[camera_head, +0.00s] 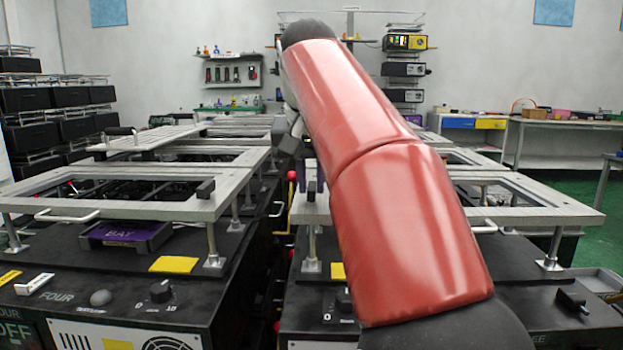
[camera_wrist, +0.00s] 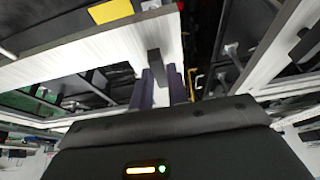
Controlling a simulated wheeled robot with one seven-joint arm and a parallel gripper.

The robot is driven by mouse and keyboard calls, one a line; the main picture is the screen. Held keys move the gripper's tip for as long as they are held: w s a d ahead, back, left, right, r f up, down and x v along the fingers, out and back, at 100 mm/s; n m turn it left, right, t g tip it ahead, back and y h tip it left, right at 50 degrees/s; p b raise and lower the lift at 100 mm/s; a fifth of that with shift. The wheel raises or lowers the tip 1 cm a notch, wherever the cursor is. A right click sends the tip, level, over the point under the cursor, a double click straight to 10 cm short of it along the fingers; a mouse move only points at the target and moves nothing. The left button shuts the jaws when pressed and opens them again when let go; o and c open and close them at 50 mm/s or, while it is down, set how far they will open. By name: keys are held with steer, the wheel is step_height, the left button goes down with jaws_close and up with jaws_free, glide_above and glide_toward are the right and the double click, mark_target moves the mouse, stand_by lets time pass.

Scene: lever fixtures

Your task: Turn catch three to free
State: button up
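Lettering on that fixture's base is partly hidden and seems to end in "EE". In the wrist view, the two dark purple fingers of my gripper (camera_wrist: 162,80) stand apart. A dark catch (camera_wrist: 155,62) on the pale frame's corner lies at the gap between their tips, nearer the left finger. I cannot tell whether they touch it.
The left fixture, marked FOUR, has a pale frame (camera_head: 130,208) with its own dark catch (camera_head: 205,189). A narrow gap (camera_head: 262,220) separates the two rows of fixtures. A red knob (camera_head: 292,176) is close left of my gripper. A yellow label (camera_wrist: 110,11) shows in the wrist view.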

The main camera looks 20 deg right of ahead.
jaws_close()
steer(key=shift+r+p, duration=0.1)
steer(key=shift+p, duration=0.2)
steer(key=n+p, duration=0.1)
steer(key=n, duration=0.1)
steer(key=n+y+p, duration=0.1)
steer(key=shift+d+n, duration=0.2)
steer(key=shift+n, duration=0.2)
steer(key=n+y+p, duration=0.1)
steer(key=n, duration=0.1)
steer(key=shift+d+n+y, duration=0.1)
steer(key=shift+n+y, duration=0.2)
steer(key=shift+n, duration=0.1)
steer(key=n+y, duration=0.1)
steer(key=n, duration=0.2)
steer(key=shift+d+n, duration=0.15)
steer(key=shift+n, duration=0.15)
steer(key=n, duration=0.2)
steer(key=n+g+y, duration=0.1)
steer(key=n, duration=0.1)
steer(key=shift+w+d+g+y, duration=0.1)
steer(key=shift+w+g+y, duration=0.1)
steer(key=shift+g+y, duration=0.1)
steer(key=shift+n+g+y, duration=0.3)
steer(key=shift+n+g, duration=0.3)
steer(key=shift+n, duration=1.2)
